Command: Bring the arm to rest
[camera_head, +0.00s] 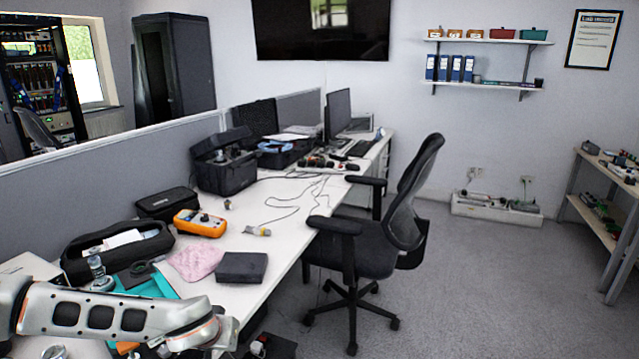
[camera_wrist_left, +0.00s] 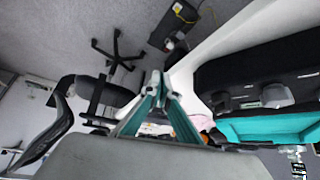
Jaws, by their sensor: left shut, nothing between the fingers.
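My left arm (camera_head: 110,314) reaches in from the left across the near end of the white desk (camera_head: 290,215). Its wrist is over the desk's front edge in the head view, and I cannot make out the fingers there. In the left wrist view my left gripper (camera_wrist_left: 161,88) is shut, its teal-sided fingers converging with nothing held between them. My right arm and gripper are in neither view.
Near the arm lie a black open pouch (camera_head: 118,246), pink cloth (camera_head: 196,260), dark box (camera_head: 242,267) and orange meter (camera_head: 200,222). An office chair (camera_head: 378,250) stands at the desk; the floor (camera_head: 480,290) right of it is clear.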

